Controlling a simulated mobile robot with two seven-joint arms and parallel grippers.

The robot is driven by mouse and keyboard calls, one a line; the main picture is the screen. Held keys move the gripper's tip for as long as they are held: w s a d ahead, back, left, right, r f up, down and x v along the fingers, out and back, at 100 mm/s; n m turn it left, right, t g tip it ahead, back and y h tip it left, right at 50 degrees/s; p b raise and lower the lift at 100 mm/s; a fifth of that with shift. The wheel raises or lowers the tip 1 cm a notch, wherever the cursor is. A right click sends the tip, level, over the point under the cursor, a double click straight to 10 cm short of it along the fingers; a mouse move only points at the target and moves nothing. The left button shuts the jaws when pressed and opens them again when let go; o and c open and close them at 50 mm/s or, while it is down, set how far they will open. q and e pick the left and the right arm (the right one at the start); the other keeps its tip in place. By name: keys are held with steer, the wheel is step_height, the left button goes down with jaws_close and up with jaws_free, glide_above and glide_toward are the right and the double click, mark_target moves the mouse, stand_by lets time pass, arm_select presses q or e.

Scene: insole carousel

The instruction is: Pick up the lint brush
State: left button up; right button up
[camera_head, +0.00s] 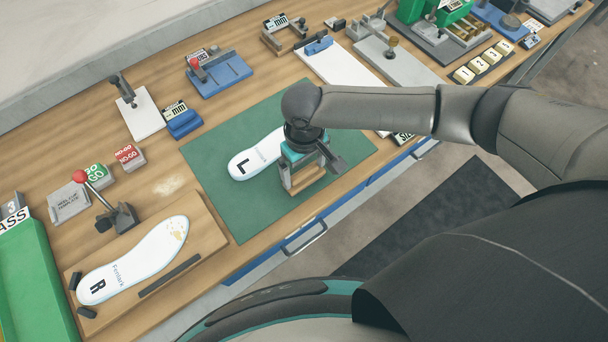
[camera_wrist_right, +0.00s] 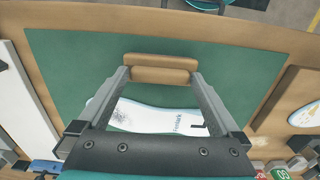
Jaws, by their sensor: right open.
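The lint brush (camera_wrist_right: 158,62) is a small tan wooden block on the green mat (camera_wrist_right: 70,70). In the right wrist view it lies between and just beyond the fingertips of my right gripper (camera_wrist_right: 160,78). In the head view part of the brush (camera_head: 306,190) shows below my right gripper (camera_head: 304,178), which points down over the mat. That gripper is open, and I cannot tell whether its fingers touch the brush. My left gripper is not in view.
A white insole marked L (camera_head: 250,160) lies on the mat beside the gripper. An insole marked R (camera_head: 135,262) lies on a wooden board at lower left. A red-knobbed lever (camera_head: 80,177) stands near it. Clamps and gauges line the bench's back.

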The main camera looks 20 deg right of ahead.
mark_target(304, 172)
steer(key=shift+c, duration=0.2)
steer(key=c, duration=1)
steer(key=shift+r, duration=0.1)
step_height(304, 172, up, 20)
steer(key=p, duration=0.3)
steer(key=o, duration=0.9)
steer(key=c, duration=0.7)
